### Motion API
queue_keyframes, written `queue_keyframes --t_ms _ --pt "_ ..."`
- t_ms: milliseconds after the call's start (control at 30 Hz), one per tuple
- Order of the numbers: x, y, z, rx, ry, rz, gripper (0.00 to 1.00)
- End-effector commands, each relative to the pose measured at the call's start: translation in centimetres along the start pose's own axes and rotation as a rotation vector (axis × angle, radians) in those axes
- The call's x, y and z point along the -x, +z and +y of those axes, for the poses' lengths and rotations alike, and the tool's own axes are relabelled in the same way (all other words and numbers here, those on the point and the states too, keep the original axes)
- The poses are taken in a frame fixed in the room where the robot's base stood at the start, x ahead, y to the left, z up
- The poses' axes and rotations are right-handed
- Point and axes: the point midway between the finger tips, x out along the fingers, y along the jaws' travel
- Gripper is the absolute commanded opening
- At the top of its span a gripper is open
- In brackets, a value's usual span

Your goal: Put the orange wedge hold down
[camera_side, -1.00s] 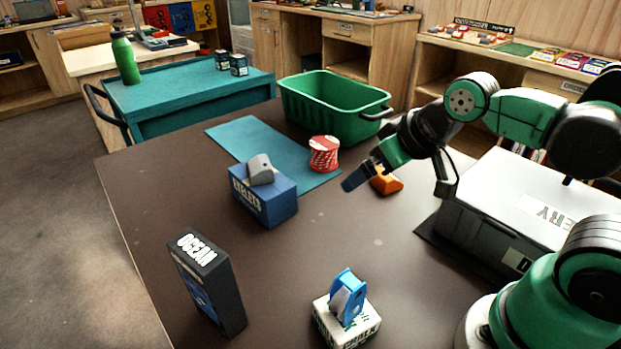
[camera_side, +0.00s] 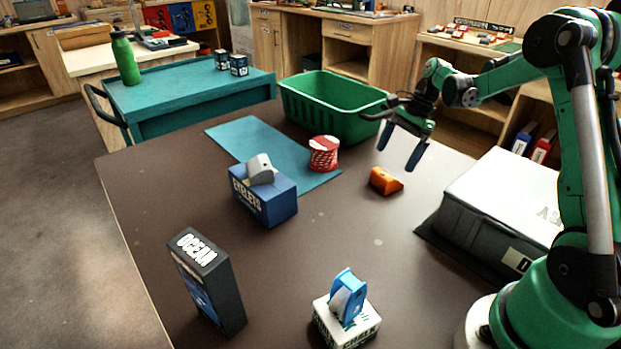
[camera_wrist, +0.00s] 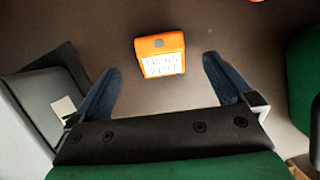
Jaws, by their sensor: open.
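The orange wedge hold (camera_side: 385,181) rests on the brown table, to the right of the red-and-white cord spool. In the wrist view the orange wedge hold (camera_wrist: 160,56) lies beyond my fingertips, between their lines, with a white printed label facing me. My gripper (camera_side: 400,156) is above the table, over and slightly behind the wedge, with its blue fingers pointing down. In the wrist view my gripper (camera_wrist: 160,84) has its two fingers spread wide with nothing between them. The wedge is apart from both fingers.
A green bin (camera_side: 335,108) stands behind the gripper. The spool (camera_side: 324,154) sits on a teal mat (camera_side: 240,133). A blue box (camera_side: 264,200) carries a grey piece. A large grey case (camera_side: 490,215) stands right. A dark box (camera_side: 207,283) and a blue tape dispenser (camera_side: 347,297) stand in front.

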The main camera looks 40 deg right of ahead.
Motion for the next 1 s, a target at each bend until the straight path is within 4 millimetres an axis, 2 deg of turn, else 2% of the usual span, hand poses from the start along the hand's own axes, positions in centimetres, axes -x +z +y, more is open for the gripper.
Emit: queue_keyframes --t_ms 400,533,767,867,1000 --pt "-4.9 -0.3 0.0 -0.023 0.005 -0.008 1.0" --pt "-5.7 -0.3 0.0 -0.024 0.005 -0.008 1.0" --pt "-5.8 -0.3 0.0 -0.023 0.004 -0.008 1.0" --pt "-5.8 -0.3 0.0 -0.023 0.004 -0.008 0.74" --pt "-5.8 -0.3 0.0 -0.023 0.004 -0.008 0.35"
